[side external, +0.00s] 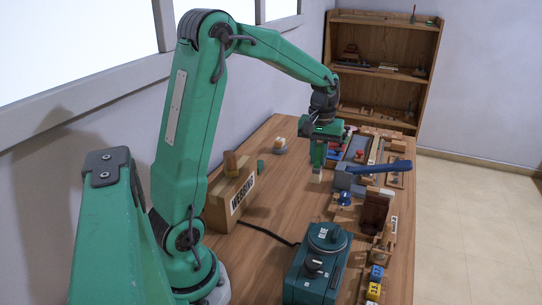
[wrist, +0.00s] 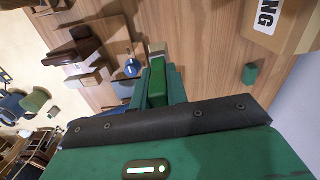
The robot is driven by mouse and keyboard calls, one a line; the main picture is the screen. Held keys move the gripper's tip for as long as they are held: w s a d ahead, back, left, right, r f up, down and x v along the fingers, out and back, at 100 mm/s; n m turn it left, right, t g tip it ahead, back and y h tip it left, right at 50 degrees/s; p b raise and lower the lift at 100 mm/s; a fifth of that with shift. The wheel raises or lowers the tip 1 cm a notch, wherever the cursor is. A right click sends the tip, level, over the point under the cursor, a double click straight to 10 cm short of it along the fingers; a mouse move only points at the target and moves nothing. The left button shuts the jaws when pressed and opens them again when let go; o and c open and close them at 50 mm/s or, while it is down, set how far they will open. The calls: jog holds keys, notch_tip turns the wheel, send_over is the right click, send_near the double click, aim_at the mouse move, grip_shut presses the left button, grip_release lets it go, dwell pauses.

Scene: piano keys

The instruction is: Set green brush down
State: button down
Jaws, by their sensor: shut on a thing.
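My gripper (side external: 318,160) points down over the wooden table (side external: 275,215), between the webbing box and the blue-handled tool. It is shut on the green brush (wrist: 157,82), whose green body lies between the two fingers in the wrist view. The brush's pale tip (wrist: 157,48) sticks out past the fingertips. The tip also shows below the fingers in the side view (side external: 317,176). I cannot tell whether the tip touches the tabletop. The fingers hide much of the brush.
A box marked WEBBING (side external: 231,196) stands left, with a small green cylinder (side external: 260,167) near it. A teal glue pot (side external: 318,268) stands in front. A blue-handled tool (side external: 378,167) and several wooden parts crowd the right side. Bare tabletop lies left of my gripper.

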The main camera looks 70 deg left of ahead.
jog(key=w+a+m, duration=0.1)
jog(key=w+a, duration=0.4)
jog(key=w, duration=0.1)
jog(key=shift+w+a+f, duration=0.15)
jog(key=shift+a+f, duration=0.1)
jog(key=shift+a, duration=0.1)
jog(key=shift+a, duration=0.1)
jog(key=s+a+f, duration=0.1)
jog(key=a+f, duration=0.6)
jog(key=a, duration=0.4)
jog(key=shift+a, duration=0.25)
jog(key=shift+s, duration=0.1)
jog(key=shift+f, duration=2)
jog(key=shift+f, duration=0.1)
jog(key=c, duration=1.4)
grip_release()
